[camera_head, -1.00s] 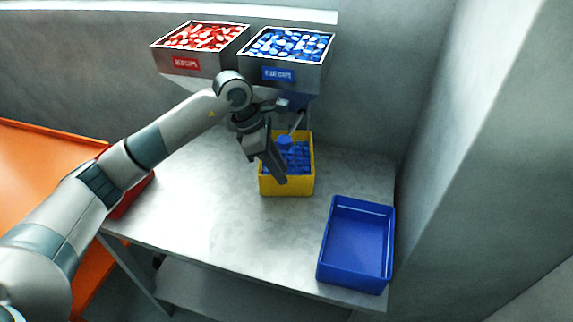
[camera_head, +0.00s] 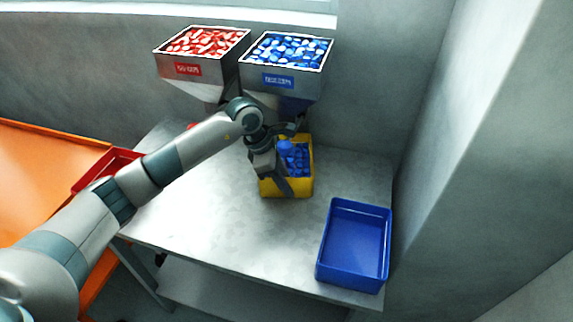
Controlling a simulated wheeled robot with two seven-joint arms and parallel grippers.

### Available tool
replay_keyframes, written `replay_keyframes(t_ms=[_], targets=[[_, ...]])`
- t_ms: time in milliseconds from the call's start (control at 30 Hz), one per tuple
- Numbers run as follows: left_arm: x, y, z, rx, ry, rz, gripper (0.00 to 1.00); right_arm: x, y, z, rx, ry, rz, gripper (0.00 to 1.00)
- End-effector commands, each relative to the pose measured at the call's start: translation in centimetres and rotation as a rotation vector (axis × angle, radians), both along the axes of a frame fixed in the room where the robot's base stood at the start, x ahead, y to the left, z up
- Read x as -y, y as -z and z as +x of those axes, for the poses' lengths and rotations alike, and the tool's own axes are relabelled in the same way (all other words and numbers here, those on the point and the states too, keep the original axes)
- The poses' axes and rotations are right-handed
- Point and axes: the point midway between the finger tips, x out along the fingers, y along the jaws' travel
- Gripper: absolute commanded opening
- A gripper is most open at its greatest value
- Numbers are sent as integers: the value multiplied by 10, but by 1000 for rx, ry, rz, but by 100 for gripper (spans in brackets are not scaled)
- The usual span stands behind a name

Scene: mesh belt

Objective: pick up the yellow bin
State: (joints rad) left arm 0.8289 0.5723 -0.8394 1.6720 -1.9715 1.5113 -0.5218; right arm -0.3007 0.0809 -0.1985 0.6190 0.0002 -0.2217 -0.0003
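The yellow bin (camera_head: 301,187) stands upright at the back of the metal table, below the blue caps hopper. It holds several blue caps (camera_head: 300,158). My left arm comes in from the left, and my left gripper (camera_head: 284,188) points down at the bin's left front part, covering some of its front wall and left side. The fingers overlap each other in this view, so I cannot tell whether they are open or touching the bin. My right gripper is not in view.
An empty blue tray (camera_head: 324,270) stands at the table's right front. A red bin (camera_head: 90,176) is partly behind my arm at the left. A red caps hopper (camera_head: 203,67) and a blue caps hopper (camera_head: 281,80) hang over the back. The table's middle (camera_head: 235,220) is clear.

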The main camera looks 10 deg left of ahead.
Motion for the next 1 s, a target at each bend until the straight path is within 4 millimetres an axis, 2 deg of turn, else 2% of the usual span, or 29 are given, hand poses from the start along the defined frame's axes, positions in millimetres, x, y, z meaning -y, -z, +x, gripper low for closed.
replay_keyframes(t_ms=[467,567,1000], targets=[[0,1,0,0,1,0,25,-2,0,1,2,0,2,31],[0,1,0,0,1,0,1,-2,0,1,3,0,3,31],[0,-1,0,2,1,-1,0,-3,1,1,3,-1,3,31]])
